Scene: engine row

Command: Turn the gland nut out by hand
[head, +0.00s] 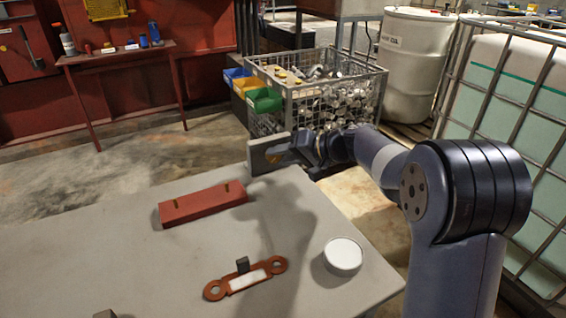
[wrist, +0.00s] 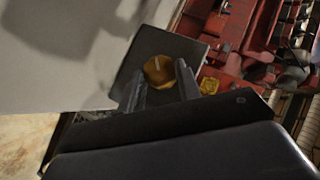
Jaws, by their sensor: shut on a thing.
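The gland nut (wrist: 158,68) is a round brass-coloured piece with a pale line across its face. It sits against a grey block (wrist: 196,52), which also shows at the far edge of the table in the head view (head: 259,160). My gripper (wrist: 161,76) is shut on the nut, with one finger on each side of it. In the head view my gripper (head: 279,156) reaches the block from the right, and the nut is mostly hidden by the fingers. I cannot tell how far the nut is threaded in.
On the grey table (head: 90,270) lie a red bar (head: 203,205), a rust-red bracket with a white label (head: 247,279) and a round white dish (head: 343,256). A wire cage of metal parts (head: 335,100) stands beyond. A caged tank (head: 520,130) is at right.

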